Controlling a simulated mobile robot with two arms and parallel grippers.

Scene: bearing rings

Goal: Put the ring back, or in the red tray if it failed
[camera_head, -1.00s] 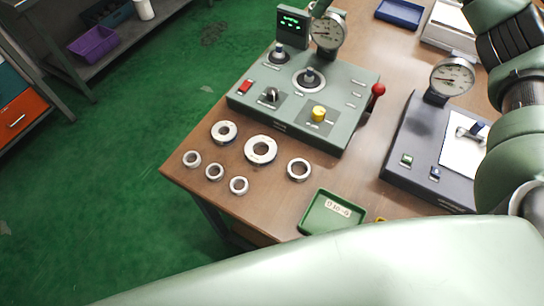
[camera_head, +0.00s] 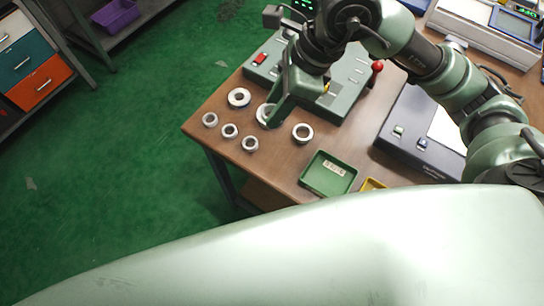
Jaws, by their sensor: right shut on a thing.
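My right gripper (camera_head: 273,118) reaches down from the upper right to the table and is shut on the large silver ring (camera_head: 262,112). The ring sits between other rings, at about table height; I cannot tell whether it touches the table. The finger covers its right part. My left gripper is not in view. No red tray shows. A green tray (camera_head: 312,184) with a label lies near the front edge, and part of a yellow tray (camera_head: 371,185) shows beside it.
Other rings lie close by: one at the back left (camera_head: 239,97), one to the right (camera_head: 302,133), and three small ones in front (camera_head: 229,131). The green gauge station (camera_head: 347,104) with a red-knobbed lever stands behind, partly hidden by my arm. A dark device (camera_head: 408,140) stands right.

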